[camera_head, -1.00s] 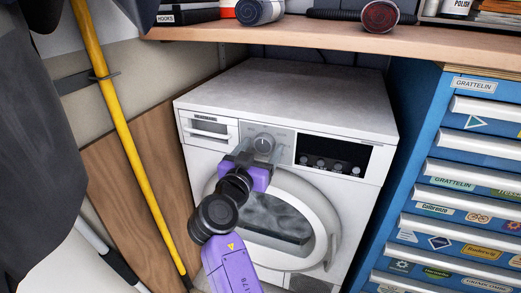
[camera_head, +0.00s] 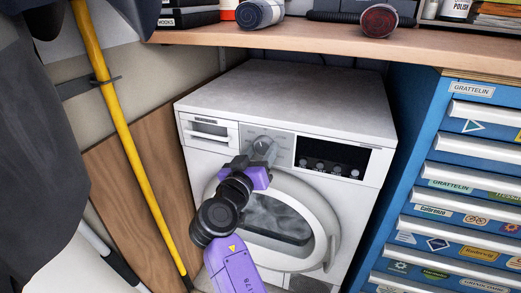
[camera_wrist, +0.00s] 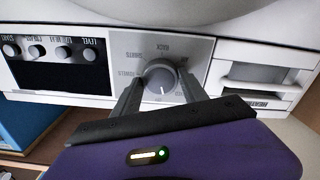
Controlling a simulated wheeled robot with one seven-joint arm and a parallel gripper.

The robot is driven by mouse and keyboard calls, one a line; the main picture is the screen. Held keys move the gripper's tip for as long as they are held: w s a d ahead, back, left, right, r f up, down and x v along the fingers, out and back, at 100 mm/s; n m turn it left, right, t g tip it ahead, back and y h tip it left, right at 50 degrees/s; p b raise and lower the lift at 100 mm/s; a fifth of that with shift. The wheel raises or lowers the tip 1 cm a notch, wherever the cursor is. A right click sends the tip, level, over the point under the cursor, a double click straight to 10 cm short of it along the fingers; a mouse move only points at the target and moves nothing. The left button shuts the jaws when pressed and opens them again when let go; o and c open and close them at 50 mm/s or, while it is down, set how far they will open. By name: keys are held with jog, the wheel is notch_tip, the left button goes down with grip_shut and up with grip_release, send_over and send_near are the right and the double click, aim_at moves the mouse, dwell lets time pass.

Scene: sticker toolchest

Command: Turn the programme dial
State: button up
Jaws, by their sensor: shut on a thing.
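The programme dial (camera_head: 263,144) is a round grey knob on the front panel of the white washing machine (camera_head: 305,90). In the wrist view the dial (camera_wrist: 161,77) sits between the two fingers of my gripper (camera_wrist: 160,88), with printed words around it and a pale pointer mark on its face. My gripper (camera_head: 262,153) reaches the dial from below in the head view and is shut on it. The fingers partly hide the dial's sides and some of the lettering.
The round door (camera_head: 325,215) is below the dial. A dark display with small knobs (camera_head: 332,158) is to its right, and a drawer (camera_head: 208,132) to its left. A wooden shelf (camera_head: 330,40) overhangs behind; a blue tool chest (camera_head: 405,120) stands right, a yellow pole (camera_head: 125,135) left.

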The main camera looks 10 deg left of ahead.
jog(key=n+p, duration=0.2)
jog(key=n, duration=0.3)
jog(key=shift+f, duration=0.1)
dwell(0.5)
jog(key=o, duration=1.4)
jog(key=shift+c, duration=0.2)
jog(key=p+v, duration=0.2)
jog(key=v, duration=0.6)
jog(key=shift+w, duration=0.1)
